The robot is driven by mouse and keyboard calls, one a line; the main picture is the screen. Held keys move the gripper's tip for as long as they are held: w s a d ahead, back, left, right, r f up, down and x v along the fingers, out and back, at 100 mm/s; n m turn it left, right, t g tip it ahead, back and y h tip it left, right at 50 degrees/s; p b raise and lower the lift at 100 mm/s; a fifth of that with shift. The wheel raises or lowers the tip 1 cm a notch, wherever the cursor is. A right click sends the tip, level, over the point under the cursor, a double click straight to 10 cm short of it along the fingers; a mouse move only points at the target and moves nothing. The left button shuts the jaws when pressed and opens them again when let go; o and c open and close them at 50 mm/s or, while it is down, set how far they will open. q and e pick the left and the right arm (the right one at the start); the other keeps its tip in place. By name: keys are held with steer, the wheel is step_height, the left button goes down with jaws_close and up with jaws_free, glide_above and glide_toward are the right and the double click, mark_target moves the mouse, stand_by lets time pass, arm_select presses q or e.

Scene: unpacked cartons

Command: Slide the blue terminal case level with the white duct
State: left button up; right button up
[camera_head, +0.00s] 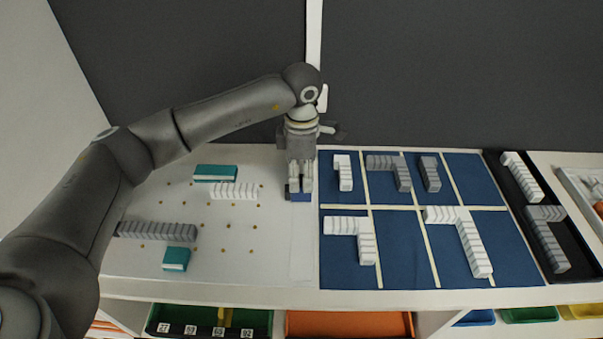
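The blue terminal case (300,198) is a small dark blue block at the right side of the white pegboard, beside the blue mat. My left gripper (300,188) points straight down over it, with its fingertips at the case and hiding part of it. Whether the fingers grip the case or only touch it cannot be told. A white ribbed duct (235,191) lies on the board to the left of the case, apart from it, at about the same height in the picture. My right gripper is not in view.
Teal cases (215,173) (176,259) and a grey duct (155,232) lie on the pegboard (225,272). The divided blue mat (400,275) on the right holds several white and grey ducts. A black tray (509,188) stands further right. The board's front right is clear.

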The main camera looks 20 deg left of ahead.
mark_target(302, 177)
arm_select(q)
steer(key=shift+r, duration=0.1)
step_height(302, 177, up, 12)
stand_by(0.5)
stand_by(0.4)
